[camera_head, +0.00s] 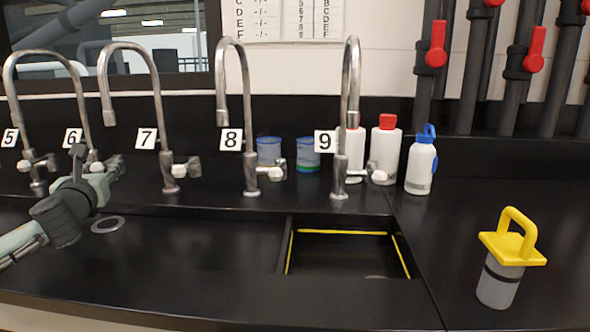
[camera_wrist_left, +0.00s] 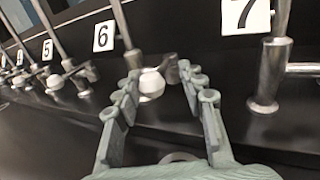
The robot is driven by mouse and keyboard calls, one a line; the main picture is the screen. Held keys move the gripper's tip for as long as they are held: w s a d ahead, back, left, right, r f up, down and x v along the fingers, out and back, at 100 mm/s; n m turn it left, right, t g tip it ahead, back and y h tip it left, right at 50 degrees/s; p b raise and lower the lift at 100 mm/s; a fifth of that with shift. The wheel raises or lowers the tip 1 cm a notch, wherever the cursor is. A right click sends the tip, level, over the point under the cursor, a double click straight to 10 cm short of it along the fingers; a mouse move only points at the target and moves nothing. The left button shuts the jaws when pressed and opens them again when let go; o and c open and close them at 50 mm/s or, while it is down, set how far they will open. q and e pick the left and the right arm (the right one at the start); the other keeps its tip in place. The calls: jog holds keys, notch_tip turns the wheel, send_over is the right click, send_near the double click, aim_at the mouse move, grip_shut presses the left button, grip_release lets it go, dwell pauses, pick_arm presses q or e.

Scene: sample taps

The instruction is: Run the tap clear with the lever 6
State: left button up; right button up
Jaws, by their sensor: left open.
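Tap 6 (camera_head: 79,105) is a chrome gooseneck tap at the left of the black bench, with its label 6 (camera_head: 72,138) on the wall. My left gripper (camera_head: 113,168) reaches in from the left and covers much of its base and lever in the head view. In the left wrist view the label 6 (camera_wrist_left: 103,36) stands left of the open fingers (camera_wrist_left: 163,86). The white knob of tap 6's lever fitting (camera_wrist_left: 151,83) shows between the fingertips, nearer the left one. I cannot tell whether a finger touches it. My right gripper is not in view.
Tap 7 (camera_head: 161,110) stands close to the right of my left gripper; tap 5's base (camera_head: 38,185) is to the left. A round drain ring (camera_head: 108,224) lies in front. A yellow-edged sink (camera_head: 290,252) and a yellow-handled container (camera_head: 500,285) are farther right.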

pick_arm(q)
jog(key=shift+w+d, duration=0.25)
jog(key=shift+d, duration=0.55)
jog(key=shift+w+d, duration=0.3)
jog(key=shift+d, duration=0.5)
jog(key=shift+w+d, duration=0.25)
jog(key=shift+d, duration=0.55)
dwell(1.6)
jog(key=a, duration=0.2)
jog(key=s+a, duration=0.1)
jog(key=a, duration=0.1)
jog(key=s+a, duration=0.1)
jog(key=a, duration=0.1)
jog(key=shift+s+a, duration=0.1)
jog(key=shift+a, duration=0.25)
jog(key=shift+d, duration=0.45)
jog(key=shift+v, duration=3.35)
jog(key=shift+s+f, duration=0.1)
